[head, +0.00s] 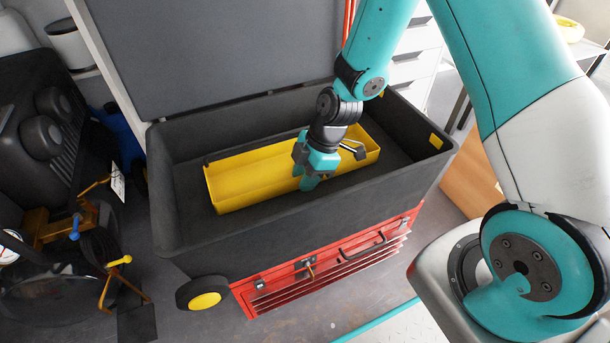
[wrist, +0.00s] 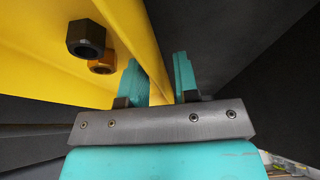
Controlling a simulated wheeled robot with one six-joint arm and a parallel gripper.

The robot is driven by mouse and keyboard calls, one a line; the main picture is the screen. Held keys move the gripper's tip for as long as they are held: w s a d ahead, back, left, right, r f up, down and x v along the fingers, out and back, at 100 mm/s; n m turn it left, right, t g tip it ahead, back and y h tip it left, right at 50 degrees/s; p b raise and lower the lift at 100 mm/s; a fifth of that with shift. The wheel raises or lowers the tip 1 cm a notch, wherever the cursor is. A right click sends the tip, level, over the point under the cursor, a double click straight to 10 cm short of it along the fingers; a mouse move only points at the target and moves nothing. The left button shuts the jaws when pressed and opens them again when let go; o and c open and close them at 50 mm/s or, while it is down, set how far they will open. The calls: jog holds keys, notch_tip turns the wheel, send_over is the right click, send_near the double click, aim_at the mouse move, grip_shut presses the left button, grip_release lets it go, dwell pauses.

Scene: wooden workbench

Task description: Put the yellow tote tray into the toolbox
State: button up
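The yellow tote tray (head: 248,179) is a long, shallow tray lying inside the open black toolbox (head: 330,211), angled slightly, its far right end near the back wall. My gripper (head: 308,183) is down inside the toolbox at the tray's near long side. In the wrist view my gripper (wrist: 161,80) has its teal fingers apart, with the wall of the yellow tray (wrist: 130,28) between them. A dark gap shows between that wall and the right finger, so they look open around it. The head view hides the fingertips' contact with the wall.
A dark hex nut (wrist: 86,38) and an orange-brown one (wrist: 102,65) show against the tray in the wrist view. The toolbox's grey lid (head: 215,50) stands open behind. A red drawer chest (head: 325,265) is below. The toolbox floor right of the tray is bare.

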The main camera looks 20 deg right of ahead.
jog(key=p+v, duration=0.4)
jog(key=v, duration=0.7)
jog(key=shift+r, duration=0.35)
jog(key=s+a+r+m, duration=0.55)
jog(key=s+r, duration=0.25)
jog(key=r, duration=0.5)
jog(key=s+a+r+m, duration=0.3)
jog(key=s+r+m, duration=0.2)
jog(key=s, duration=0.6)
jog(key=shift+s+r, duration=0.2)
jog(key=shift+r, duration=0.55)
jog(key=shift+a+m, duration=0.2)
jog(key=shift+m, duration=0.05)
